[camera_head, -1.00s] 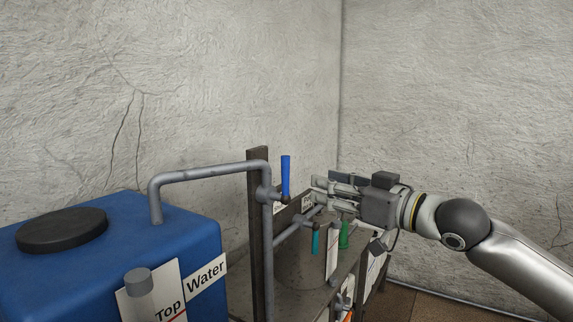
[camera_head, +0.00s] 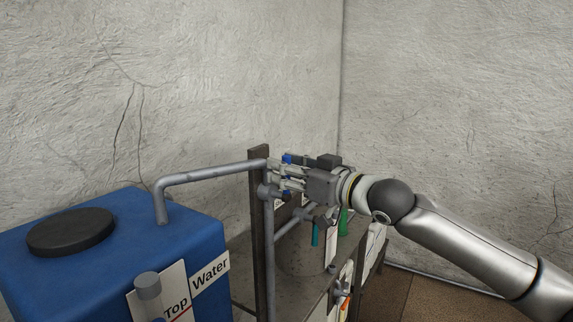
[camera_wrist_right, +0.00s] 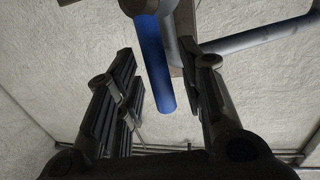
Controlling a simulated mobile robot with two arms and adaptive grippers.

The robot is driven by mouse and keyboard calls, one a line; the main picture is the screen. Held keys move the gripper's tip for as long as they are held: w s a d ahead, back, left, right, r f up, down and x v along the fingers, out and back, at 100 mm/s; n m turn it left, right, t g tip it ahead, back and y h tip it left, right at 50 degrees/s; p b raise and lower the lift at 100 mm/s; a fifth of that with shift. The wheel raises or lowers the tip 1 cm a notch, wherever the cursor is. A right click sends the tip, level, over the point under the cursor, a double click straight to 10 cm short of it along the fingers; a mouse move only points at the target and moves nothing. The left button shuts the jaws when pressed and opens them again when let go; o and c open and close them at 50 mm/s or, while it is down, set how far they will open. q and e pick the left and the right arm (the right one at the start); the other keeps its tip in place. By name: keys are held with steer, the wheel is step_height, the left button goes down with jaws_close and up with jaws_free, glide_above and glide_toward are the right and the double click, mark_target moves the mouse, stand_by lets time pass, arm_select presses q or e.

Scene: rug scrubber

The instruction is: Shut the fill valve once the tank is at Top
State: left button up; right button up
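The blue valve handle (camera_head: 287,158) is on the grey fill pipe (camera_head: 212,172), mostly hidden behind my right gripper (camera_head: 278,175) in the head view. In the right wrist view the blue handle (camera_wrist_right: 154,68) lies between my two open fingers, with a gap on each side. The blue water tank (camera_head: 120,262) stands at the lower left. Its Top label (camera_head: 176,304) is beside a grey-capped gauge (camera_head: 148,285). A little blue shows under the cap at the picture's bottom edge; I cannot tell the level. My left gripper is out of view.
A dark post (camera_head: 258,220) carries the pipes. Two green handles, one teal (camera_head: 315,234) and one green (camera_head: 343,222), hang just below and beyond my right gripper. A grey bench with labelled panels stands behind the post. Rough walls close off the back.

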steer(key=shift+c, duration=0.4)
jaws_close()
steer(key=shift+a, duration=0.1)
